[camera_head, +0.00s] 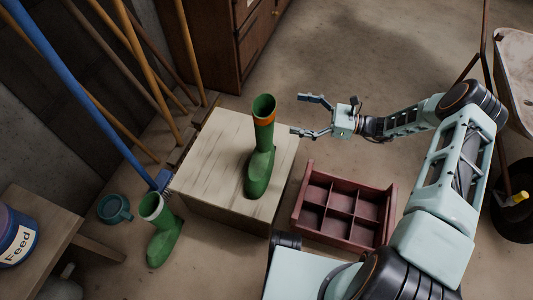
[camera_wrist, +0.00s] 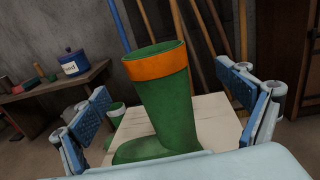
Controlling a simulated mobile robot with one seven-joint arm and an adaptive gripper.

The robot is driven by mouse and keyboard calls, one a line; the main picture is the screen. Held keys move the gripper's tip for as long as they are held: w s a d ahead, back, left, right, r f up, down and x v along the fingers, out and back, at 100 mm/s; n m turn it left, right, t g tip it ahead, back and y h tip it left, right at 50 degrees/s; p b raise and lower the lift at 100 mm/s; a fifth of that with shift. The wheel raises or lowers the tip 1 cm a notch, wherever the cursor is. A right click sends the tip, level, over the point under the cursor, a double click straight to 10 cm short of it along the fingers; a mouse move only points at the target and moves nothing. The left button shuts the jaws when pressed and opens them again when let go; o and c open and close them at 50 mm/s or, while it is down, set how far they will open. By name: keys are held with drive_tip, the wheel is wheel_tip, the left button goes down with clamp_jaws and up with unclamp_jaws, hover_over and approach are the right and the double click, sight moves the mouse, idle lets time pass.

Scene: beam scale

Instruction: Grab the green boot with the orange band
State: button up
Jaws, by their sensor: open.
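The green boot with the orange band (camera_head: 261,150) stands upright on a pale wooden box (camera_head: 213,155). The orange band runs around the top of its shaft. In the wrist view this boot (camera_wrist: 168,112) fills the middle, between the two blue-padded fingers. My gripper (camera_head: 311,115) is open and empty, to the right of the boot's top, with its fingers pointing at the shaft. A gap shows between the fingertips and the boot. A second green boot (camera_head: 163,232), with a pale band, stands on the floor left of the box.
A dark red divided tray (camera_head: 343,205) lies on the floor right of the box. Long-handled tools (camera_head: 90,90) lean on the wall at left. A teal mug (camera_head: 114,209) is near the second boot. A Feed tin (camera_head: 15,240) stands on a wooden bench (camera_head: 45,240). Floor behind my gripper is clear.

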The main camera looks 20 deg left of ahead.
sight(264, 108)
drive_tip(key=a, duration=0.3)
drive_tip(key=a+b, duration=0.1)
drive_tip(key=a, duration=0.2)
drive_tip(key=s+a, duration=0.1)
drive_tip(key=a, duration=0.2)
drive_tip(key=shift+s+a+b, duration=0.1)
drive_tip(key=shift+a+b, duration=0.25)
drive_tip(key=shift+a, duration=0.5)
drive_tip(key=shift+c, duration=0.2)
drive_tip(key=c, duration=2.1)
drive_tip(key=shift+r, duration=0.1)
drive_tip(key=shift+c, duration=0.2)
